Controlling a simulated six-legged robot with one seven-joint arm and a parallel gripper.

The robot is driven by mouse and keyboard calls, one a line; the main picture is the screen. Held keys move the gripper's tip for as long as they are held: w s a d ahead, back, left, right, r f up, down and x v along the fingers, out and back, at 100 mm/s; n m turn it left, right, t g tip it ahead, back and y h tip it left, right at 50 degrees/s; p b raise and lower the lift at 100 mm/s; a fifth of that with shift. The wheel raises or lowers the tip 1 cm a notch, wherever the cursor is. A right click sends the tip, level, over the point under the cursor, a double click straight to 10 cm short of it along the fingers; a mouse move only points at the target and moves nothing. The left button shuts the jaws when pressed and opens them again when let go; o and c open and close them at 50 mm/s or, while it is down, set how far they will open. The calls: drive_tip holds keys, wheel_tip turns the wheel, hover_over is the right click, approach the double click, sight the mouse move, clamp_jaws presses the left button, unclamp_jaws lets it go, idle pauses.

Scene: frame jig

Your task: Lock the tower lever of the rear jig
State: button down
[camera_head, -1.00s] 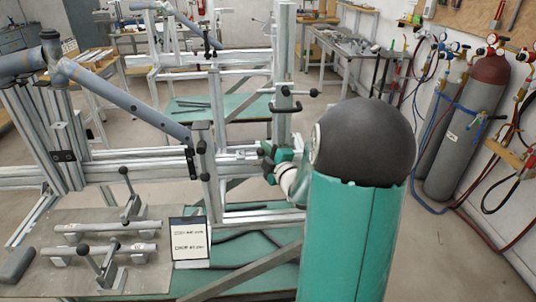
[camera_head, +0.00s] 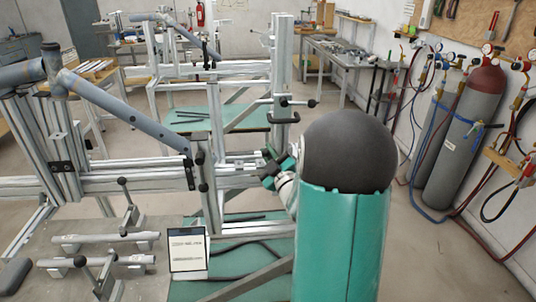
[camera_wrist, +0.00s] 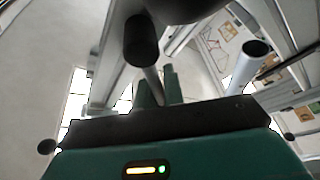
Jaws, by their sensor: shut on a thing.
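The jig's upright tower (camera_head: 283,65) is a pale aluminium post right of centre in the head view. A dark clamp lever with black knobs (camera_head: 287,101) crosses it above my gripper. My gripper (camera_head: 270,163), green and black, is low beside the tower, partly hidden by my arm. In the wrist view its green fingers (camera_wrist: 158,95) are close together on a thin grey lever rod (camera_wrist: 151,83). A black cylindrical grip (camera_wrist: 142,38) shows just beyond them. The exact contact is hard to see, and which lever this is cannot be told for sure.
A blue-grey frame tube (camera_head: 125,108) lies across the jig at left. A bench (camera_head: 35,290) with tubes and levers and a small sign (camera_head: 188,250) are in front. Gas cylinders (camera_head: 465,125) with hoses stand at right. Open floor (camera_head: 440,260) lies at the lower right.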

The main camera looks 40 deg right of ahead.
drive_tip(key=c, duration=1.5)
unclamp_jaws()
drive_tip(key=shift+w, duration=0.1)
